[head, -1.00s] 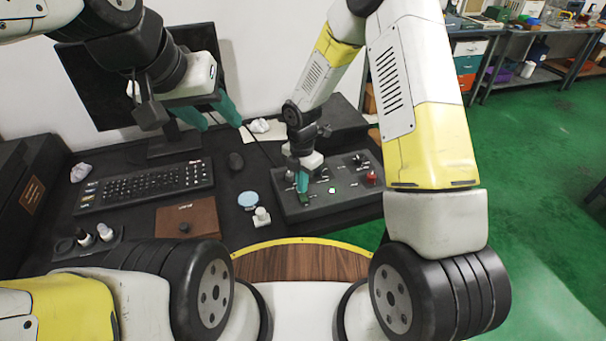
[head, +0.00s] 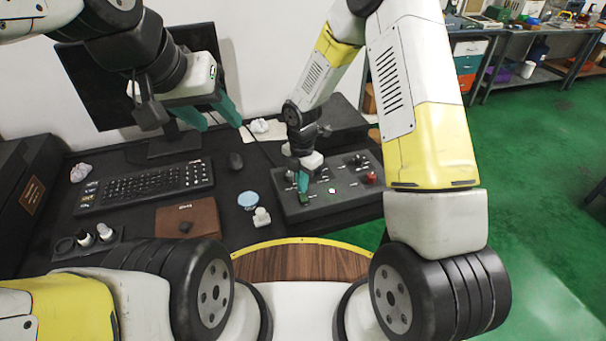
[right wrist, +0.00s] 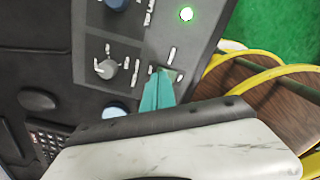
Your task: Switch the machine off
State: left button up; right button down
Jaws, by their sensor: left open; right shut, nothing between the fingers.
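The machine is a dark grey control box (head: 330,207) on the desk, with knobs, a red button (head: 371,178) and a lit green lamp (head: 332,190). The green lamp also glows in the right wrist view (right wrist: 186,13). My right gripper (head: 303,188) is shut and empty, its teal tips down at the left front of the panel. In the right wrist view the tips (right wrist: 161,76) are beside a grey knob (right wrist: 105,68) and hide what lies under them; contact cannot be told. My left gripper (head: 222,118) is open and empty above the desk, before the monitor.
A keyboard (head: 146,185), a mouse (head: 235,161), a brown notebook (head: 203,219), a blue disc (head: 248,199) and a small white object (head: 261,217) lie left of the box. A dark monitor (head: 103,95) stands behind.

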jog(key=shift+f, duration=0.9)
dwell(0.6)
jog(key=shift+r, duration=3.55)
jog(key=s+d+r+m+t, duration=0.1)
jog(key=s+d+r+m, duration=0.2)
jog(key=d+r+m, duration=0.45)
jog(key=s+d+r+m+t, duration=0.2)
jog(key=r+m, duration=0.3)
jog(key=r, duration=0.6)
jog(key=s+d+r+m+t+y, duration=0.1)
jog(key=s+d+r+m, duration=0.1)
jog(key=s+r+m, duration=0.3)
jog(key=s+d+r+m+t+y, duration=0.1)
jog(key=s+d+r+m+t, duration=0.1)
jog(key=s+r+m, duration=0.4)
jog(key=s+m, duration=0.3)
jog(key=shift+s+d, duration=0.35)
